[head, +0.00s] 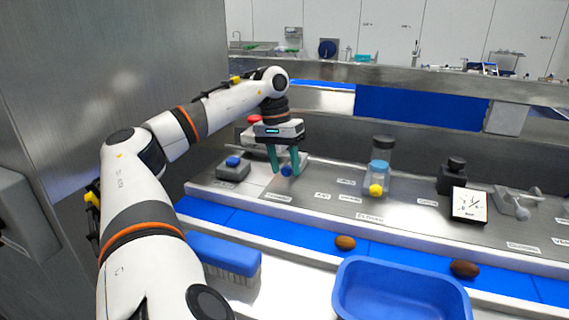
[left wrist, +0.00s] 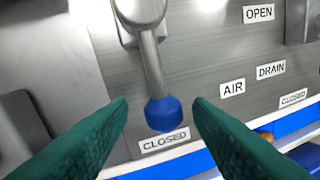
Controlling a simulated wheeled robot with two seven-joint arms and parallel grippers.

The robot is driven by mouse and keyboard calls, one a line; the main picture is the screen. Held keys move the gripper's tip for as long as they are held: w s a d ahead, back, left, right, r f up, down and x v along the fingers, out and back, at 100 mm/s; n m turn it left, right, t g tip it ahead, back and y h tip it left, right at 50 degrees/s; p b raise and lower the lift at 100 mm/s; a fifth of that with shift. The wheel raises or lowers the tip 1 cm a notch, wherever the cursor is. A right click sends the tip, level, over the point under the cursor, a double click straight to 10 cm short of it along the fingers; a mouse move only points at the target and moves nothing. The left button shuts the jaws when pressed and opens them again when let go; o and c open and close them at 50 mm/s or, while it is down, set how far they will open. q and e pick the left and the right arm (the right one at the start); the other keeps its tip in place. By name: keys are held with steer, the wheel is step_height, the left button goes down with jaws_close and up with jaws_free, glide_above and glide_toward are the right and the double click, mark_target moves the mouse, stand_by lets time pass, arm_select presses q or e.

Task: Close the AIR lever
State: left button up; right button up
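The AIR lever is a metal rod (left wrist: 152,68) with a blue knob (left wrist: 164,115). In the left wrist view the rod hangs down from its pivot, and the knob lies just above a CLOSED label (left wrist: 164,139). The AIR label (left wrist: 232,88) is to its right, and an OPEN label (left wrist: 258,13) is higher up. The knob also shows in the head view (head: 286,171). My left gripper (head: 284,166) is open, its teal fingers on either side of the knob with a gap to each. Its fingertips show large in the wrist view (left wrist: 161,106). My right gripper is not in view.
A blue-button box (head: 233,169) stands left of the lever. In front are a blue-backed brush (head: 222,255), brown dates (head: 345,243) and a blue crate (head: 345,275).

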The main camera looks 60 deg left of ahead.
arm_select(q)
steer(key=shift+r, duration=0.1)
step_height(320, 180, up, 12)
steer(key=s+a+p, duration=0.1)
steer(key=a+p, duration=0.1)
steer(key=p, duration=0.5)
steer(key=shift+f, duration=0.2)
stand_by(0.6)
